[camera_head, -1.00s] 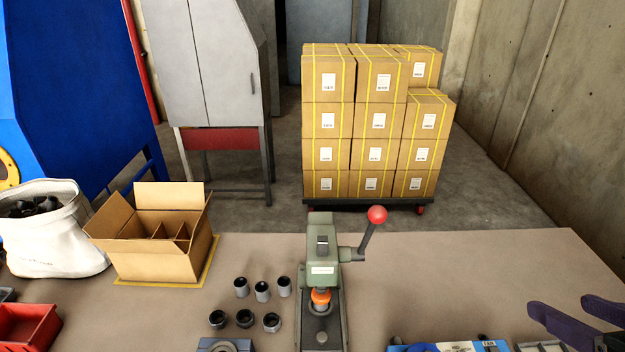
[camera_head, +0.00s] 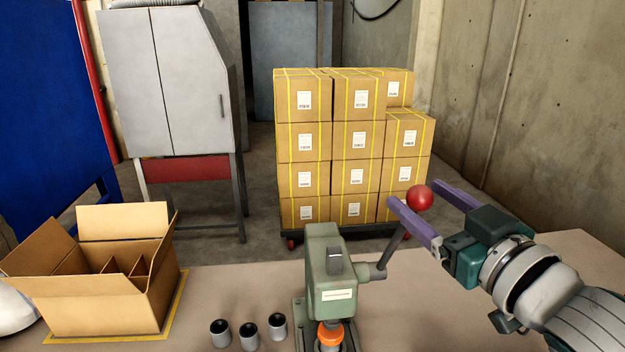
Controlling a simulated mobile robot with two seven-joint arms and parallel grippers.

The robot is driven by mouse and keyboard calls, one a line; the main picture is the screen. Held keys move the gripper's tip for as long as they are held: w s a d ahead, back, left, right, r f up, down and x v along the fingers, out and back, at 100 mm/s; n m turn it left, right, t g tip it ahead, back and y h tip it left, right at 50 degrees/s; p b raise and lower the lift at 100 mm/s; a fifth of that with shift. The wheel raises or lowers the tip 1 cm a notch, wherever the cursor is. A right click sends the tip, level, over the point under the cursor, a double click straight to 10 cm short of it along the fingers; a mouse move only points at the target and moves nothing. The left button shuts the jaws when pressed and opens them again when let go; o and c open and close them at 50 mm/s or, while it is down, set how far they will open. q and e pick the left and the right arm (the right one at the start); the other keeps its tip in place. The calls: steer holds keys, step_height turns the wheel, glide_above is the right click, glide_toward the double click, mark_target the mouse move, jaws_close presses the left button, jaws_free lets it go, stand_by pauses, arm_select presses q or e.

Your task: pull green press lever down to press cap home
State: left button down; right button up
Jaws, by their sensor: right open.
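The green press (camera_head: 325,277) stands on the bench at the bottom centre. Its lever (camera_head: 392,248) rises up and to the right from the press's right side and ends in a red ball knob (camera_head: 419,198). An orange cap (camera_head: 330,333) sits under the press head. The lower part of the press is cut off by the frame edge. My right gripper (camera_head: 412,198) comes in from the right with its purple fingers open. The red knob shows between the two fingers, and I cannot tell whether either finger touches it. My left gripper is not in view.
Several dark-topped grey cylinders (camera_head: 249,336) stand on the bench left of the press. An open cardboard box (camera_head: 97,288) with dividers is further left. Stacked strapped boxes (camera_head: 354,134) on a dolly and a grey cabinet (camera_head: 168,82) stand behind the bench. Bench space behind the press is bare.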

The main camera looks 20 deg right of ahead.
steer(key=shift+w+d, duration=0.1)
steer(key=shift+w, duration=2.1)
jaws_close()
